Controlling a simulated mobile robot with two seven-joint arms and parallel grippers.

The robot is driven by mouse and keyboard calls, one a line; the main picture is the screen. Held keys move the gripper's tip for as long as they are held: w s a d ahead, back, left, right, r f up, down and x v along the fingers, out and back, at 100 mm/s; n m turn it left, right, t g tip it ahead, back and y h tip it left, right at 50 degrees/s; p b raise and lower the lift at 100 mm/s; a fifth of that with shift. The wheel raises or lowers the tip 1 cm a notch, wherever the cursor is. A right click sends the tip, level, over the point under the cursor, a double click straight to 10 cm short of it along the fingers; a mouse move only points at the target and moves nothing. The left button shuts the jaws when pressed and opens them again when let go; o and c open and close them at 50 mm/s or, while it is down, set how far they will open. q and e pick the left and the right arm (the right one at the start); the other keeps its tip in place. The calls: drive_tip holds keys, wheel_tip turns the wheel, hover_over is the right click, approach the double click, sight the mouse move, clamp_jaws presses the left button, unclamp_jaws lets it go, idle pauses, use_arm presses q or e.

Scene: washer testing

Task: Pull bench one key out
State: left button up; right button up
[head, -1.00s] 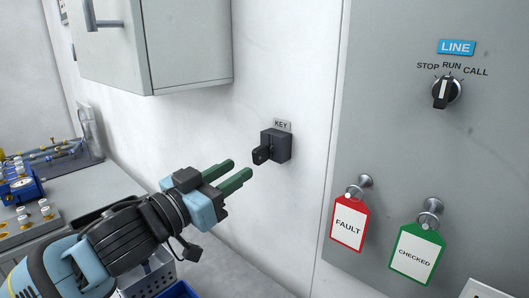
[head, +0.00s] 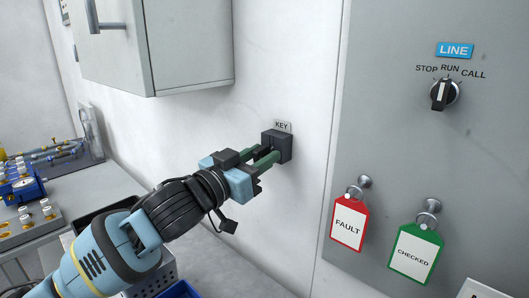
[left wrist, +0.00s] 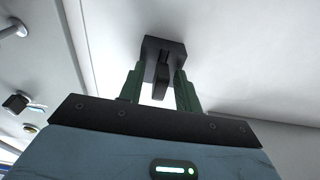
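The black key switch box (head: 283,145) is fixed to the white wall under a small KEY label (head: 283,126). My left gripper (head: 264,155) is right at the box, its green fingers pointing into it. In the left wrist view the dark key (left wrist: 161,82) stands out from the box (left wrist: 164,50) between the two green fingers (left wrist: 160,90). The fingers are apart, with a gap showing beside the key, so the gripper is open around it. In the head view the fingers mostly hide the key. My right gripper is not in view.
A grey panel to the right carries a LINE selector knob (head: 445,93), a red FAULT tag (head: 349,222) and a green CHECKED tag (head: 415,252) on pegs. A grey cabinet (head: 165,45) hangs at upper left. A bench with fittings (head: 35,215) stands at left.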

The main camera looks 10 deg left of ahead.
sight(255, 159)
use_arm(q)
clamp_jaws()
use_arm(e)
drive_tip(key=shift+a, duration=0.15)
